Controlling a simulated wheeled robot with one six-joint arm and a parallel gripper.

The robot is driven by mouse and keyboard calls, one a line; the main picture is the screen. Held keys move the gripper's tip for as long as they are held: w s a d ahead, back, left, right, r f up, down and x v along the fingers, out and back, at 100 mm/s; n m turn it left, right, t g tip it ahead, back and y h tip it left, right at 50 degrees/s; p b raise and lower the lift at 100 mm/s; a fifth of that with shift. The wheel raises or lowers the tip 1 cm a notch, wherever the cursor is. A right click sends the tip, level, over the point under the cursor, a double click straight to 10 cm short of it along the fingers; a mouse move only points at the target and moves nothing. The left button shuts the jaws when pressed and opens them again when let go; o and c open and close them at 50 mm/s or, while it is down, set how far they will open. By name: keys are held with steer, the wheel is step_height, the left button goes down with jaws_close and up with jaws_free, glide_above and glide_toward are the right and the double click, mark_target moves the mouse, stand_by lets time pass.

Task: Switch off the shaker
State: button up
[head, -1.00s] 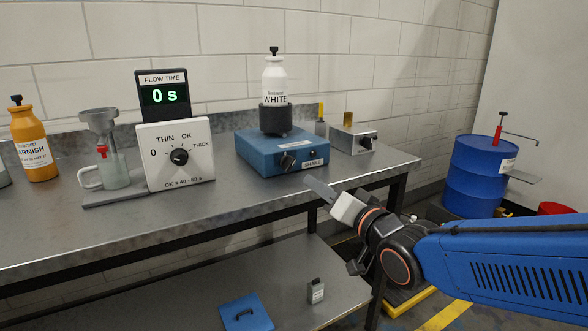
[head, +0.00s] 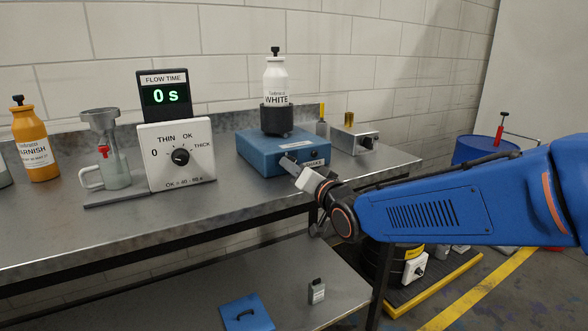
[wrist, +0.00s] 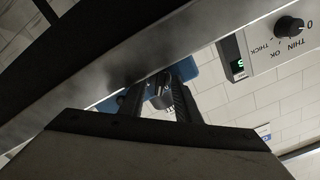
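The shaker (head: 262,157) is a blue box on the steel bench, with a black holder on top. A white bottle labelled WHITE (head: 276,84) stands upright in the holder. My gripper (head: 291,165) is in front of the shaker's front face and covers its knob in the head view. In the wrist view, my gripper (wrist: 160,100) has its two fingers apart, with the shaker's dark knob (wrist: 162,91) showing between them. I cannot tell whether the fingers touch the knob. The knob's setting cannot be read.
The flow-time panel (head: 176,170) with its dial stands left of the shaker; its display (head: 165,95) reads 0 s. A grey box with a knob (head: 354,139) is close on the right. The bench front (head: 180,215) is clear.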

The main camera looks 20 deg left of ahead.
steer(key=shift+a, duration=0.1)
jaws_close()
steer(key=shift+n, duration=0.3)
steer(key=n, duration=0.2)
steer(key=shift+n, duration=0.4)
steer(key=shift+w+n, duration=0.1)
steer(key=shift+n, duration=1.8)
